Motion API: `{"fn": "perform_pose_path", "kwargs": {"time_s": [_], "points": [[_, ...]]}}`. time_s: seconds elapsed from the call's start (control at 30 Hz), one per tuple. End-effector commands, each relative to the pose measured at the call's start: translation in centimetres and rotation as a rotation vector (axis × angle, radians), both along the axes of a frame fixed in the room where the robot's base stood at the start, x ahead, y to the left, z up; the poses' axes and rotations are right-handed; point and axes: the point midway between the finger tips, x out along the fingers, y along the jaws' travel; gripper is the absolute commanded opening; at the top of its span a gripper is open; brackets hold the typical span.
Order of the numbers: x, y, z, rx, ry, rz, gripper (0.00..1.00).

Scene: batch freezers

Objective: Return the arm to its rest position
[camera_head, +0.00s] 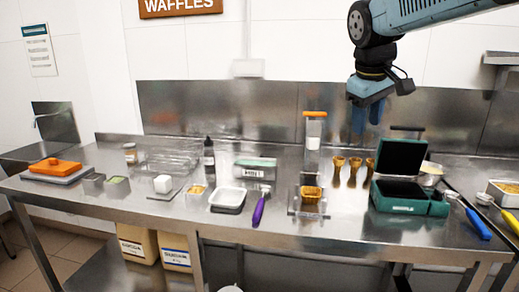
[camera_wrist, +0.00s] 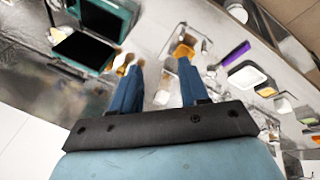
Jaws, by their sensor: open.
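My gripper (camera_head: 367,117) hangs from my blue arm at the upper right of the head view, above the steel counter (camera_head: 150,205) and in front of the steel backsplash. It points down. In the wrist view its two blue fingers (camera_wrist: 158,85) are spread apart with nothing between them. Below and near it stand several amber cones (camera_head: 353,172) and a green box (camera_head: 410,206) with its lid up and a dark inside. The box also shows at the upper left of the wrist view (camera_wrist: 103,18).
A waffle piece (camera_head: 311,194) sits on a stand at the counter's middle. An orange-topped container (camera_head: 314,130) stands behind it. A purple-handled scoop (camera_head: 259,208) and a white tub (camera_head: 228,196) lie left. A blue-handled scoop (camera_head: 478,224) lies right. The air around my gripper looks clear.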

Motion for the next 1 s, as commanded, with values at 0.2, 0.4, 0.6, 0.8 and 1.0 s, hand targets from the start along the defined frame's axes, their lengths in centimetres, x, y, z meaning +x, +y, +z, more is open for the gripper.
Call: {"fn": "perform_pose_path", "kwargs": {"time_s": [0.2, 0.4, 0.6, 0.8, 1.0], "points": [[-6.6, 0.0, -3.6, 0.132, -0.076, -0.131, 0.45], [-11.8, 0.4, -7.6, 0.249, -0.139, -0.258, 0.45], [-14.9, 0.7, -10.6, 0.33, -0.181, -0.348, 0.45], [-15.8, 0.9, -11.6, 0.355, -0.194, -0.378, 0.45], [-15.8, 0.9, -11.6, 0.355, -0.194, -0.377, 0.45]]}}
